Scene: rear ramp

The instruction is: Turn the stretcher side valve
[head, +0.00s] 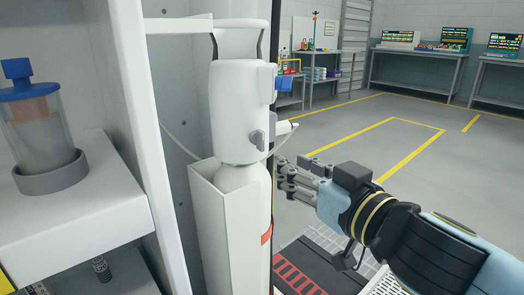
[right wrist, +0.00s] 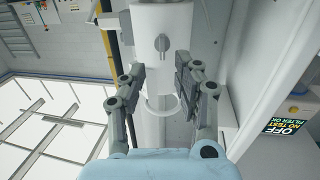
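A white upright unit (head: 238,112) with a small grey knob (head: 257,139), which looks like the valve, sits above a white bottle with an orange mark (head: 266,235). The bottle stands in a white bracket (head: 222,235). My right gripper (head: 283,174) is to the right of the unit and a little lower than the knob. In the right wrist view my right gripper (right wrist: 158,88) has its fingers spread apart with nothing held. There the knob (right wrist: 163,44) shows beyond the fingertips, between them and not touched. My left gripper is not in view.
A white cabinet wall (head: 135,110) stands close on the left, with a shelf (head: 85,195) bearing a blue-lidded jar (head: 35,125). A dark ramp with red stripes (head: 300,275) lies below my right arm. Open grey floor (head: 360,130) with yellow lines extends behind, towards benches.

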